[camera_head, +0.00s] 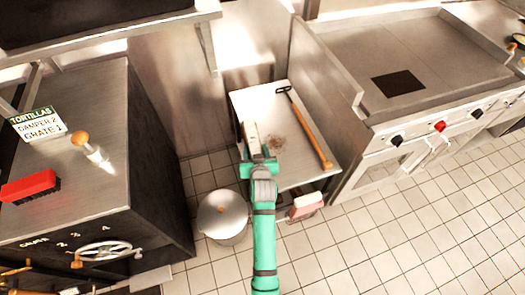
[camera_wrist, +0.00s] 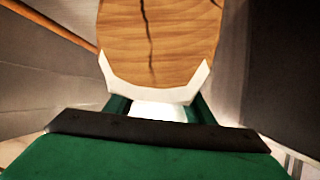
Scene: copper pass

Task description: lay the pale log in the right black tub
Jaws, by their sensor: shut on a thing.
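The pale log (camera_head: 250,134) juts forward from my gripper (camera_head: 257,163) in the head view, over a low steel table. In the wrist view the log (camera_wrist: 158,45) shows a brown, cracked cut end with a pale rim, close to the camera. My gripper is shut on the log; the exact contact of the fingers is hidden. I cannot tell from these views whether the log touches the table or hangs above it. No black tub can be made out in either view.
The steel table (camera_head: 290,170) bears a wooden-handled tool (camera_head: 312,138). A lidded metal bin (camera_head: 222,214) stands at its left. A griddle range (camera_head: 405,65) is at right. A dark cabinet (camera_head: 100,205) with a red brush (camera_head: 28,186) and a sign (camera_head: 38,124) is at left. Tiled floor is open lower right.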

